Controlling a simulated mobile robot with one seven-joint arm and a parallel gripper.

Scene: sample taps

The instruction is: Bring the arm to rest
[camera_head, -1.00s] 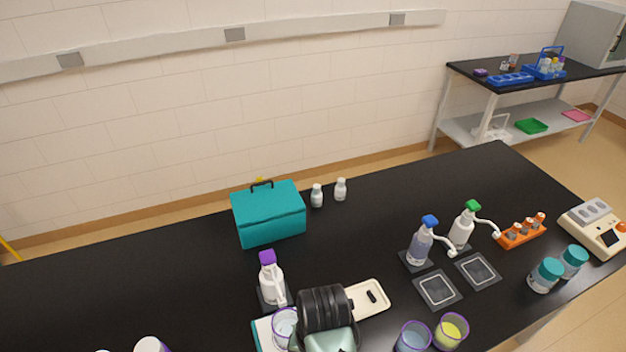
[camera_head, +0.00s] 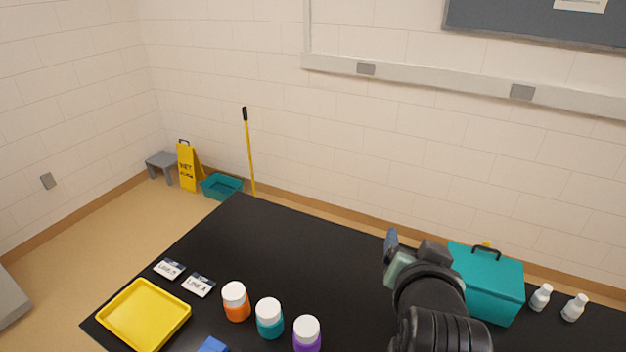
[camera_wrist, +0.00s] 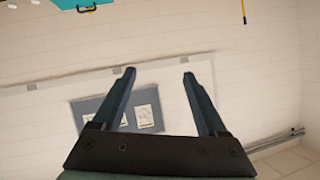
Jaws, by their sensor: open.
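My gripper (camera_wrist: 160,75) shows in the wrist view with its two fingers apart and nothing between them. Behind the fingers are the white brick wall and a dark notice board (camera_wrist: 120,110). In the head view my gripper (camera_head: 391,240) is at the end of my dark arm, raised over the black bench (camera_head: 330,260), just left of a teal box with a handle (camera_head: 487,282). The arm hides part of the bench and the box's left edge. The box also shows at the top of the wrist view (camera_wrist: 85,3).
On the bench's left are a yellow tray (camera_head: 145,314), two label cards (camera_head: 198,285), and orange (camera_head: 236,301), teal (camera_head: 269,318) and purple (camera_head: 307,335) jars with white lids. Two white bottles (camera_head: 541,297) stand right of the box. The bench's back-middle is clear.

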